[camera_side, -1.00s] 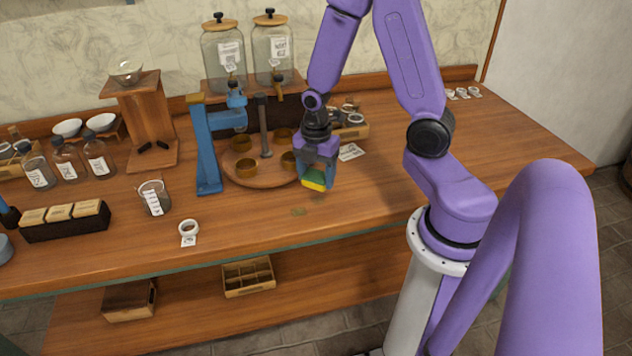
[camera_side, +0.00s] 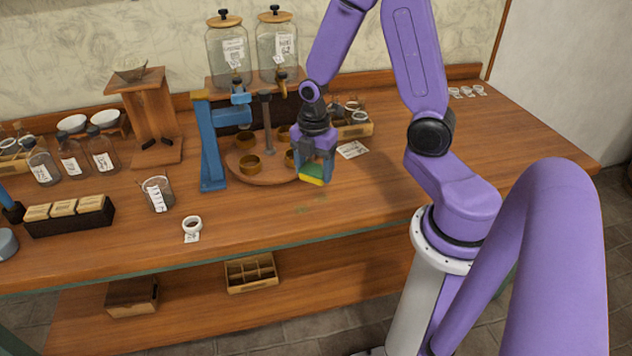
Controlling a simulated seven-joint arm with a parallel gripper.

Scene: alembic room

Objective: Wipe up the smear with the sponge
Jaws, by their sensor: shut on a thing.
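My gripper (camera_side: 313,168) is shut on the sponge (camera_side: 312,175), which has a green upper part and a yellow lower part. It holds the sponge close above the wooden table, at the right front edge of the round wooden stand; whether the sponge touches the table I cannot tell. The smear (camera_side: 304,210) is a faint greenish patch on the table, just in front of the sponge and toward the table's front edge. The sponge appears clear of the visible patch.
The round stand (camera_side: 262,176) with brown cups and the blue upright tool (camera_side: 211,150) stand left of my gripper. A tape roll (camera_side: 192,223) and a glass beaker (camera_side: 158,194) sit further left. A paper label (camera_side: 352,150) lies behind right.

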